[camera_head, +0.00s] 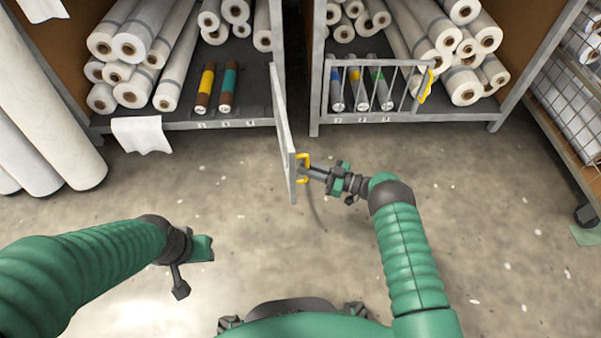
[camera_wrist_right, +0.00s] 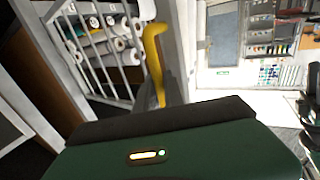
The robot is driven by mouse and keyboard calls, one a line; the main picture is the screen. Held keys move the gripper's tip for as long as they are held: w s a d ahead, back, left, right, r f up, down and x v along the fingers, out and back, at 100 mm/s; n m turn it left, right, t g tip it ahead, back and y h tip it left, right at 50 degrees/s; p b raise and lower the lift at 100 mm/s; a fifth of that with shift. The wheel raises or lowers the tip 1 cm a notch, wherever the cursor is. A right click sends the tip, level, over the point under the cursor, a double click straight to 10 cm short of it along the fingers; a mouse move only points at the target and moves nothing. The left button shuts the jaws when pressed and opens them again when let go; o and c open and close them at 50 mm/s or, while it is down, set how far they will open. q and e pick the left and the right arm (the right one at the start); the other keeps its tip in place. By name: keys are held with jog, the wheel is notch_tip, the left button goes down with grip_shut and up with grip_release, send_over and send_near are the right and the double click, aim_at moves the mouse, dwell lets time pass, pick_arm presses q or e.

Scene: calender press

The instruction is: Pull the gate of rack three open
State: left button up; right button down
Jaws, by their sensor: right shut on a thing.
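A grey gate (camera_head: 283,130) of the left rack stands swung out from the rack front toward me, seen nearly edge-on. Its yellow handle (camera_head: 304,157) is at the free end. My right gripper (camera_head: 304,170) is shut on this handle. Rack numbers are too small to read.
The left rack (camera_head: 195,125) holds white rolls and two coloured-band rolls. The right rack's barred gate (camera_head: 372,62) is across several banded rolls, with a yellow handle (camera_head: 426,86). A mesh cart (camera_head: 580,120) stands far right. The floor (camera_head: 500,230) is clear.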

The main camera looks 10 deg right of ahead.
pick_arm(q)
jog(key=shift+d, duration=0.4)
pick_arm(e)
jog(key=shift+w+d, duration=0.3)
jog(key=shift+d, duration=0.5)
jog(key=shift+a+r, duration=0.1)
jog(key=c, duration=1.5)
grip_release()
jog(key=shift+o, duration=0.2)
pick_arm(q)
jog(key=shift+a, duration=0.1)
